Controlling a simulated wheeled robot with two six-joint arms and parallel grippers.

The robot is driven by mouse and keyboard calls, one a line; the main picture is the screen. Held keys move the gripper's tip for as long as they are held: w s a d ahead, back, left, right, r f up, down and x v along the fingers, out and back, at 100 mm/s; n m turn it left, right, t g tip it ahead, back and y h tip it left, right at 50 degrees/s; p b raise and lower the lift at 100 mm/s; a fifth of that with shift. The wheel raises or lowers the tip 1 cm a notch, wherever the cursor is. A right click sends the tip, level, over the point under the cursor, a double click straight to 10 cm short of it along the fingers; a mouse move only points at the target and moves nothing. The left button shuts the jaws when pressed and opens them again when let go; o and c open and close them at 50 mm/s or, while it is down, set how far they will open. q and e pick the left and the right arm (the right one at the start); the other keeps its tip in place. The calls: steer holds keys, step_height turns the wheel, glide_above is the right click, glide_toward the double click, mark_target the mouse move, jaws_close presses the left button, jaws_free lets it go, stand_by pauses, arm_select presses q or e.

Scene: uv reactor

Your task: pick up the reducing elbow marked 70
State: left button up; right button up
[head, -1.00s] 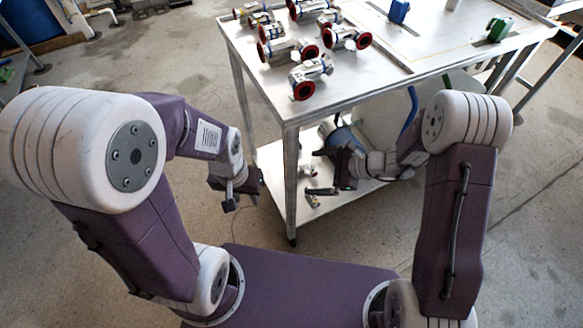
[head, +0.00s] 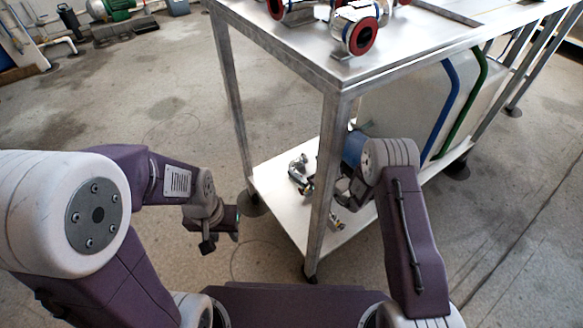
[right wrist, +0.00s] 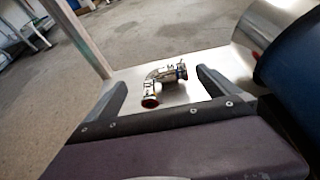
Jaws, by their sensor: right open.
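A metal reducing elbow (right wrist: 163,78) with a dark red-rimmed opening lies on the lower shelf (right wrist: 203,88) of the steel table in the right wrist view. I cannot read a number on it. My right gripper (right wrist: 162,82) is open and empty, its fingers apart on either side of the elbow in the picture. In the head view shiny fittings (head: 298,170) lie on the lower shelf, and my right gripper (head: 343,186) is there, partly hidden behind the table leg. My left gripper (head: 224,222) hangs left of the table, its jaws unclear.
The steel table leg (head: 322,185) stands close to my right gripper. A blue cylinder (right wrist: 290,70) is at the right of the right wrist view. Red-rimmed flanged fittings (head: 357,30) stand on the table top (head: 420,45).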

mark_target(296, 161)
steer(key=shift+w+a+f+b, duration=0.35)
steer(key=shift+w+a+f, duration=0.15)
steer(key=shift+f, duration=0.2)
steer(key=shift+w+a+r, duration=0.1)
steer(key=shift+w, duration=0.2)
steer(key=b+x, duration=0.4)
steer(key=b, duration=0.1)
steer(key=shift+w+f, duration=0.25)
steer(key=shift+f, duration=0.1)
steer(key=shift+w+a, duration=0.15)
steer(key=shift+w, duration=0.05)
arm_select(q)
step_height(296, 161, down, 7)
arm_select(e)
steer(key=shift+r, duration=0.2)
